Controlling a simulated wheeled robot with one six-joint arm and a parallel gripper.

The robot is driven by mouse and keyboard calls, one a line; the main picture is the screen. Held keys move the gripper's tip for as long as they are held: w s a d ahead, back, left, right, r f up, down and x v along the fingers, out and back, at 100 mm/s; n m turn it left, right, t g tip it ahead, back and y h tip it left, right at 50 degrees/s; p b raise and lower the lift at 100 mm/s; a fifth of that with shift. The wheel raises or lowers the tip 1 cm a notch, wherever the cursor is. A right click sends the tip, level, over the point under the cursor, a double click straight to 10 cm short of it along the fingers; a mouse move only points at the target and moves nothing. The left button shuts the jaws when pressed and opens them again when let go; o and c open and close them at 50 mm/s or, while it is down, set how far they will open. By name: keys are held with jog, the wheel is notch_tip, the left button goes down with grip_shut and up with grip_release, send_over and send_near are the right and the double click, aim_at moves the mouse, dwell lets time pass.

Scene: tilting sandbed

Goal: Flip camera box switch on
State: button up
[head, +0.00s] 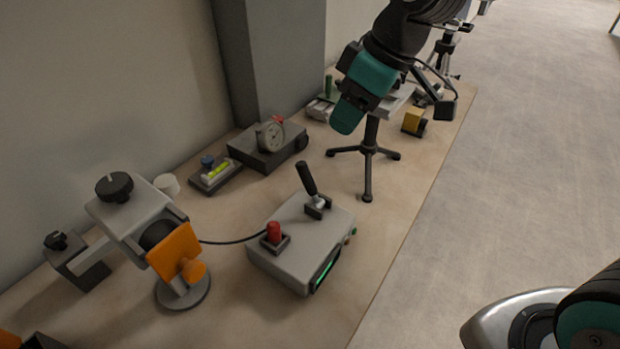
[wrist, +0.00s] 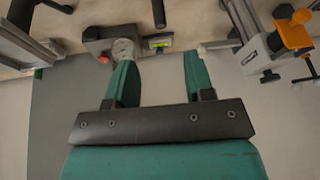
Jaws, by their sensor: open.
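The grey box (head: 300,240) sits on the bench in the head view. A black-handled lever switch (head: 308,182) stands on its top, tilted up and to the left. A red-capped switch (head: 273,232) stands at its left corner. A green strip (head: 326,271) glows on its front face. My gripper (head: 347,116) is above the bench, beyond the box and apart from it. In the wrist view its two teal fingers (wrist: 160,72) are spread with nothing held. A black stick (wrist: 158,13) at the top edge there may be the lever; the box is mostly out of frame.
A clamp with an orange knob (head: 176,251) stands left of the box, joined by a cable. A dial gauge (head: 269,135), a level (head: 217,172) and a small tripod stand (head: 368,150) stand behind. A pillar (head: 275,55) rises at the back.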

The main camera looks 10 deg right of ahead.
aim_at(310, 174)
jog(key=x, duration=1.7)
jog(key=shift+w+f, duration=0.1)
jog(key=shift+w, duration=0.15)
jog(key=shift+c, duration=0.5)
grip_shut()
